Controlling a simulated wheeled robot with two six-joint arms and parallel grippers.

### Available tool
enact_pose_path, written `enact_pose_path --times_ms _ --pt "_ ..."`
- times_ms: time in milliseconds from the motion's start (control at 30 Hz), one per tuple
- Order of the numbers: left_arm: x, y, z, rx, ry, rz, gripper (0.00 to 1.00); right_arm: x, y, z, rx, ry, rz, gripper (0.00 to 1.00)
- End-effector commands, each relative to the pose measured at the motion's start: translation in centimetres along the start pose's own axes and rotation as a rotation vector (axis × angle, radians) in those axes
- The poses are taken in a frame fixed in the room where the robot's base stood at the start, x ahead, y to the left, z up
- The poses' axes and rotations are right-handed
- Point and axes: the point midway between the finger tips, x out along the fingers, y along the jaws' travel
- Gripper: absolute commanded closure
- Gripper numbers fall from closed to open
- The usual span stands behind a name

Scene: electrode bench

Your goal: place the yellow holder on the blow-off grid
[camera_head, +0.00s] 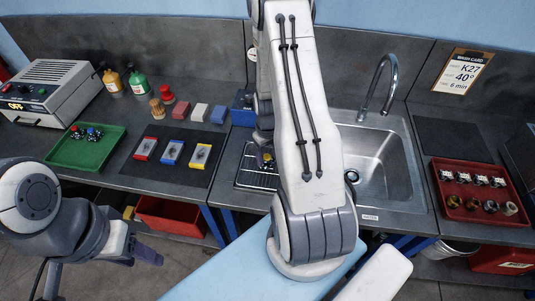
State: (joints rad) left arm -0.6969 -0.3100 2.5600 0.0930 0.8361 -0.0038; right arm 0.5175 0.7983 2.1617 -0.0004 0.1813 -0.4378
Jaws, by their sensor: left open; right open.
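A small dark piece with a yellow part, which looks like the yellow holder (268,159), is at the blow-off grid (252,180), a dark wire rack left of the sink. It appears to rest on the grid, but my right arm partly hides it. My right gripper (263,142) is open just above and beside it; its fingertips are small and partly hidden, so contact is unclear. My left gripper (146,256) is open and empty, low at the left in front of the bench.
A green tray (62,158) holds small red-topped and blue-topped pieces. Red, blue and yellow-edged boxes lie on a black mat (180,178). A blue block (242,108) stands behind the grid. The sink (385,165) is to the right, with a red tray (455,212) of parts beyond.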

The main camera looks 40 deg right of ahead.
Motion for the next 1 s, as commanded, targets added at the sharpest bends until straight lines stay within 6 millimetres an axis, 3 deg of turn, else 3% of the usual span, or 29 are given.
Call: enact_pose_path --times_ms 267,700,1000 --pt "0.6 0.0 0.0 0.000 0.000 0.000 0.50 -2.4 0.1 -0.1 0.000 0.005 0.003 0.38" --pt "2.6 -0.2 0.1 -0.004 0.000 0.000 0.50 -10.4 0.1 -0.1 0.000 0.005 0.003 0.38" --pt "2.8 -0.2 0.1 -0.005 0.000 0.000 0.50 -12.4 0.0 0.0 0.000 0.000 0.000 0.38"
